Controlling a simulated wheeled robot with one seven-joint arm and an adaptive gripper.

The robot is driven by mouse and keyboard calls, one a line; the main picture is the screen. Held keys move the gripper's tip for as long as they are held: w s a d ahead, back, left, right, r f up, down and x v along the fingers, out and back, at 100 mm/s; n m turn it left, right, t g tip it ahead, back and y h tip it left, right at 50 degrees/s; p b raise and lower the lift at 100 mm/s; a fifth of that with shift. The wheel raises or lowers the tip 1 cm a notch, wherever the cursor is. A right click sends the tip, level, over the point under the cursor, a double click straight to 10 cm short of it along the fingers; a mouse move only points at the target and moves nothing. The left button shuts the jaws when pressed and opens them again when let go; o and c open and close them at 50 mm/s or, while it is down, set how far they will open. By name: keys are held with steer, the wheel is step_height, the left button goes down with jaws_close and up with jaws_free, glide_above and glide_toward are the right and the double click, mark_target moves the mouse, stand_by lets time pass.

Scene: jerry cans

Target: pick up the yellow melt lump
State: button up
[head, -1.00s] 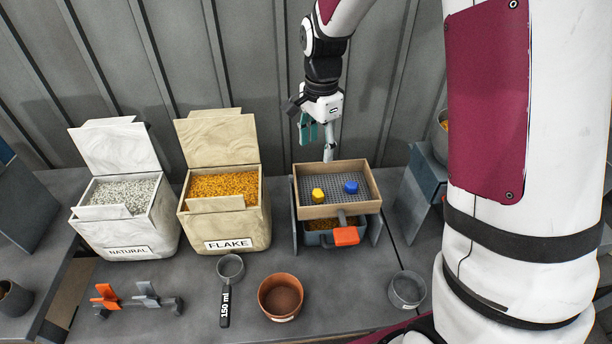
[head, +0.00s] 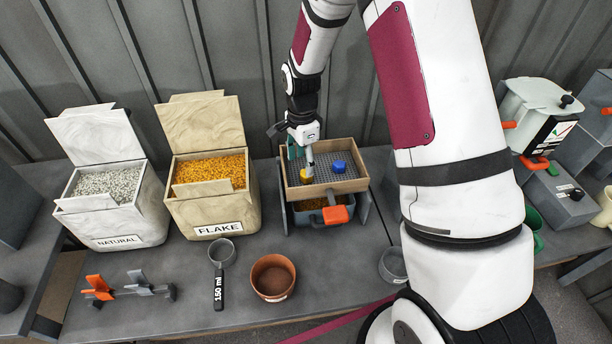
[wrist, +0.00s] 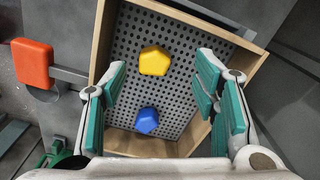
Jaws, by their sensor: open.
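The yellow melt lump (wrist: 154,61) lies on the perforated floor of a wooden-framed sieve tray (wrist: 104,40). In the head view the lump (head: 305,176) is partly hidden behind a finger. A blue lump (wrist: 147,120) lies beside it on the same floor, apart from it; it also shows in the head view (head: 339,166). My gripper (wrist: 155,90) is open and empty above the tray, with its green-padded fingers spread wide. In the wrist view the yellow lump appears between and beyond the fingertips. In the head view my gripper (head: 302,160) is over the tray's left part.
The tray's low walls surround the lumps. An orange handle (head: 335,214) juts from its front. A bin marked FLAKE (head: 218,213) stands to the left, with a NATURAL bin (head: 117,224) beyond it. A scoop (head: 221,255) and a brown pot (head: 273,277) stand in front.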

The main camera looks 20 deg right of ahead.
steer(key=f, duration=0.3)
steer(key=shift+s+d+f, duration=0.2)
steer(key=shift+s+f, duration=0.1)
steer(key=shift+f, duration=0.6)
steer(key=c, duration=1)
